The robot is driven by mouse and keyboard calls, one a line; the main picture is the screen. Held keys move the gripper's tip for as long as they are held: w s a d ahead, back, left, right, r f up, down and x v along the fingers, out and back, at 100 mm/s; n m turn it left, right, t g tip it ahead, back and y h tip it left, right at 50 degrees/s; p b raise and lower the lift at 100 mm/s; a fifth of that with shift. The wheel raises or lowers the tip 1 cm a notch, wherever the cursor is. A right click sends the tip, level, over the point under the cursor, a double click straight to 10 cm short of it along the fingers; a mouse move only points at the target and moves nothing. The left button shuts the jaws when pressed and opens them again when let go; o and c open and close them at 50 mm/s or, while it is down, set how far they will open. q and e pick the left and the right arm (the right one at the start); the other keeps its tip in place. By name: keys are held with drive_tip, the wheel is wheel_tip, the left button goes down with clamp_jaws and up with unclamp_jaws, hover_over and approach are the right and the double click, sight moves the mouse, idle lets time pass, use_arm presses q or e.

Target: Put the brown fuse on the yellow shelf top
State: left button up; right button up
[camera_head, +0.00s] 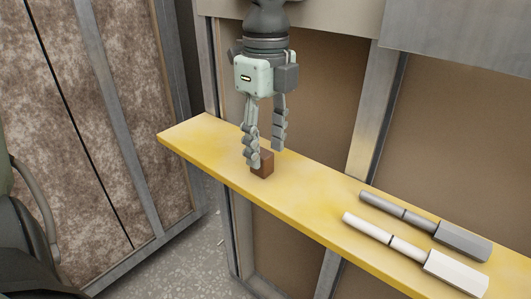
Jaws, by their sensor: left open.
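The brown fuse (263,165) is a small dark brown block. It sits on the yellow shelf top (310,190), left of the middle of the shelf. My left gripper (266,158) points down right over it with its two fingers apart. The nearer left finger is close beside the fuse and covers part of its left side; I cannot tell whether it touches. The other fingertip is behind and above the fuse. My right gripper is not in view.
Two long handled tools lie on the right part of the shelf, one dark grey (425,224) and one white (415,253). A framed wall stands behind the shelf. The shelf's left end (205,122) is bare, as is the stretch between fuse and tools.

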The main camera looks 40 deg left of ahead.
sight(266, 154)
use_arm(q)
wheel_tip(266, 154, up, 10)
drive_tip(key=shift+f, duration=0.2)
idle(0.5)
